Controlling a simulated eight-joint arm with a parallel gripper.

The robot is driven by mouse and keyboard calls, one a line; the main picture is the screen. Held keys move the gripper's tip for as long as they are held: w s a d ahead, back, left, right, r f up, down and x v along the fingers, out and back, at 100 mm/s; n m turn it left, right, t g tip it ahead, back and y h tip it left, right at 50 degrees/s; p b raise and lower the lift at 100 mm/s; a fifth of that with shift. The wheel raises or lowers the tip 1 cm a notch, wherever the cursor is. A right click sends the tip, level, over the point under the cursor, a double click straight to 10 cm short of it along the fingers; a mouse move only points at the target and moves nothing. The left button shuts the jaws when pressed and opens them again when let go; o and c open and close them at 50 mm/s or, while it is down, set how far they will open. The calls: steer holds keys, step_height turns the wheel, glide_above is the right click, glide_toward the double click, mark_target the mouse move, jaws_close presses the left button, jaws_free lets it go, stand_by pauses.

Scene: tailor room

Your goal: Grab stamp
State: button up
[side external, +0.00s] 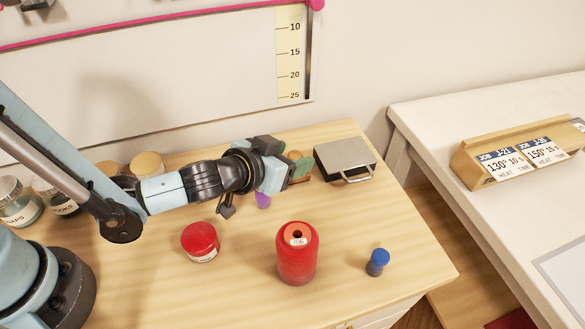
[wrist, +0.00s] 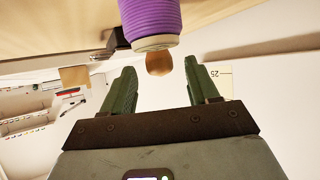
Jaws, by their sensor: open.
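A rounded brown wooden knob (side external: 295,155), which looks like the stamp's handle, shows just behind my fingertips near the back of the wooden table. In the wrist view the knob (wrist: 159,65) appears between the two fingertips, partly covered by a purple spool (wrist: 150,17). The rest of the stamp is hidden. My gripper (side external: 301,170) is open, with its green fingers pointing right, low over the table. In the wrist view the gripper (wrist: 160,72) has a clear gap between its fingers. I cannot tell how far the knob is from them.
A grey case with a handle (side external: 345,157) stands just right of my fingers. The purple spool (side external: 263,200) is below my wrist. A red jar (side external: 200,242), a red thread cone (side external: 297,253) and a blue-topped item (side external: 377,262) stand in front.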

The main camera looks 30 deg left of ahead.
steer(key=shift+x, duration=1.25)
steer(key=c, duration=1)
steer(key=shift+r, duration=0.15)
